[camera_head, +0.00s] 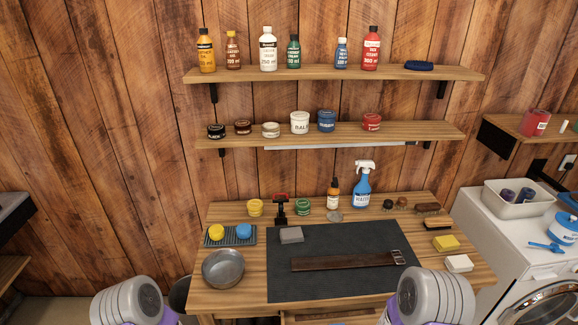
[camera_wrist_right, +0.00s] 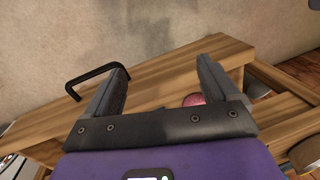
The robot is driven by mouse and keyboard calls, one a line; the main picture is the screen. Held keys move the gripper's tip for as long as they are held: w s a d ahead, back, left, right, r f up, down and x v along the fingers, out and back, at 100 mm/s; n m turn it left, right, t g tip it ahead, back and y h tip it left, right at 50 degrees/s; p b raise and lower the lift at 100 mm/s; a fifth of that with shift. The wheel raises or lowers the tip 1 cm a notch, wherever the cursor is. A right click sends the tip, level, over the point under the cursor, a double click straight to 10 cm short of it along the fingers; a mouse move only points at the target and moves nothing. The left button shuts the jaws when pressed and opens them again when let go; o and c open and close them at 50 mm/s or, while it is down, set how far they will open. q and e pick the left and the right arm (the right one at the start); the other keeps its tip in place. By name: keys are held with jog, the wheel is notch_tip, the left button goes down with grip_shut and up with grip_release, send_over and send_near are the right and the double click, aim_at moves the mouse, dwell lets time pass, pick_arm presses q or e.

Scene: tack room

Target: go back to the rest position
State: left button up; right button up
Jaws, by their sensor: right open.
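My right gripper (camera_wrist_right: 165,74) shows in the right wrist view with its two dark fingers wide apart and nothing between them. Behind it is a wooden board or drawer front with a black bar handle (camera_wrist_right: 92,80); I cannot tell whether anything touches the fingers. In the head view, a grey and purple part of my left arm (camera_head: 128,302) is at the bottom left, and a similar part of my right arm (camera_head: 432,296) is at the bottom right, at the bench's front edge. My left gripper is out of view.
The wooden workbench (camera_head: 232,296) carries a dark mat (camera_head: 330,285) with a brown strap (camera_head: 345,261), a metal bowl (camera_head: 223,268), sponges and bottles. Two wall shelves (camera_head: 335,75) hold bottles and jars. A white washing machine (camera_head: 510,255) stands at right.

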jog(key=s+a+f+m+y+b, duration=0.1)
jog(key=s+a+f+y+b, duration=0.1)
jog(key=f+b, duration=0.8)
notch_tip(320, 180, down, 2)
jog(key=s+a, duration=0.1)
jog(key=a, duration=0.1)
jog(key=shift+s+a+m+t, duration=0.15)
jog(key=shift+a+m+t, duration=0.2)
jog(key=shift+m+t, duration=0.05)
jog(key=shift+c, duration=0.3)
